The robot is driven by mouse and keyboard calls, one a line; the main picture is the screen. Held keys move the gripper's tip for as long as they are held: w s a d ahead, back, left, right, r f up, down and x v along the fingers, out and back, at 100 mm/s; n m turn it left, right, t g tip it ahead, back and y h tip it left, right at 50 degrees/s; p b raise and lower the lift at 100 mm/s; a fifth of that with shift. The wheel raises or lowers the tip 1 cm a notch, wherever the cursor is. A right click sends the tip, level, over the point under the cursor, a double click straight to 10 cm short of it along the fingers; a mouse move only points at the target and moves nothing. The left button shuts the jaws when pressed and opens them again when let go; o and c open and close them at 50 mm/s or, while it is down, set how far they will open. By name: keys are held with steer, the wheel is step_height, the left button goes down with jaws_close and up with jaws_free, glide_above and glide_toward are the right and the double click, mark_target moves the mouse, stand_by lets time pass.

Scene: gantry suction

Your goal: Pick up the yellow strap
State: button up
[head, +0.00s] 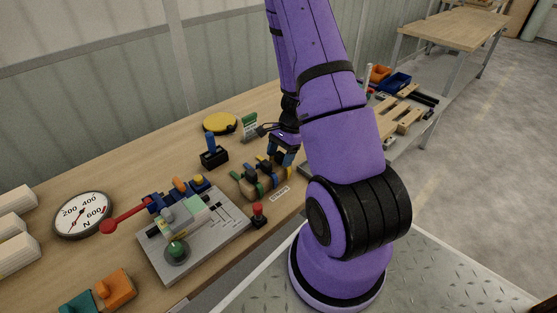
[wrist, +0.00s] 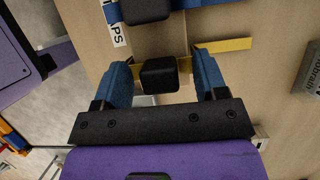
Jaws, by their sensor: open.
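The yellow strap (wrist: 228,45) shows in the wrist view as a flat yellow band running to the right from behind my gripper's right finger. A black block (wrist: 160,75) sits in line with it, between the two blue fingers; whether it is joined to the strap is hard to tell. My gripper (wrist: 162,65) is open, one finger on each side of the block, with a gap on both sides. In the head view, my gripper (head: 283,150) hangs over the far end of the strap holder, and my arm hides part of that area.
A blue strap (wrist: 225,14) with another black block (wrist: 145,8) lies close beside the yellow one. In the head view, the straps label (head: 280,193) is at the bench edge.

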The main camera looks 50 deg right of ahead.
steer(key=c, duration=1)
